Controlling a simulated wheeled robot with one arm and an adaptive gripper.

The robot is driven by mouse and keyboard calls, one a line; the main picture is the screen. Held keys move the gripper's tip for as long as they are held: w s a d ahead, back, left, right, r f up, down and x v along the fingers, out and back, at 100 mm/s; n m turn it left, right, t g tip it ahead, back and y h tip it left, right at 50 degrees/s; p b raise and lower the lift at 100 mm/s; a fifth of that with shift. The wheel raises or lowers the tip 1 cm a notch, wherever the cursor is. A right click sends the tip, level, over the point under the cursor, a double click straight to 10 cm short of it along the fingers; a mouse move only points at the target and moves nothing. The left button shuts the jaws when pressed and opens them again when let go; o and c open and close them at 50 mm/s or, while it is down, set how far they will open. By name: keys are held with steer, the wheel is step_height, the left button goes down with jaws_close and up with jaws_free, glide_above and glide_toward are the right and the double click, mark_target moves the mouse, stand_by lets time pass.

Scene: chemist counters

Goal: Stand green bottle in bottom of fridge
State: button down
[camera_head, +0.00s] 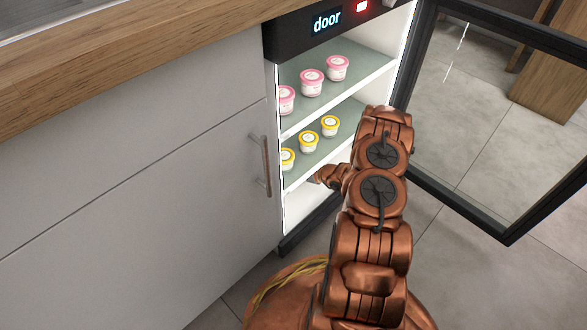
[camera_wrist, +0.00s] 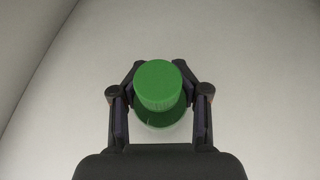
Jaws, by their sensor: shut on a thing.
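The green bottle (camera_wrist: 158,88) is between the fingers of my gripper (camera_wrist: 160,105) in the wrist view, seen from above with its green cap towards the camera. My gripper is shut on it. Pale surface surrounds the bottle; I cannot tell whether its base touches that surface. In the head view the fridge (camera_head: 318,30) stands open, and my arm reaches into its lower part below the second shelf. The gripper and the bottle are hidden there by the shelf and my arm. The fridge bottom (camera_head: 300,212) shows only in part.
Pink-lidded tubs (camera_head: 312,83) stand on the upper shelf and yellow-lidded tubs (camera_head: 309,142) on the lower shelf, just above my arm. The open glass door (camera_head: 500,232) is at the right. A grey cabinet (camera_head: 130,190) with a handle (camera_head: 261,165) adjoins the left side.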

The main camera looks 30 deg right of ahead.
steer(key=c, duration=0.6)
jaws_free()
steer(key=shift+r, duration=0.1)
steer(key=p+v, duration=0.1)
steer(key=v, duration=0.3)
steer(key=shift+d+p, duration=0.1)
steer(key=shift+p, duration=0.3)
steer(key=s+d+p, duration=0.1)
steer(key=s, duration=0.2)
steer(key=s+d+p, duration=0.1)
steer(key=s, duration=0.2)
steer(key=s+d+p, duration=0.1)
steer(key=s, duration=0.2)
steer(key=shift+s+d+p, duration=0.15)
steer(key=shift+d+p, duration=0.2)
steer(key=shift+s+d+f, duration=0.15)
steer(key=shift+s+f, duration=0.05)
steer(key=shift+s, duration=0.25)
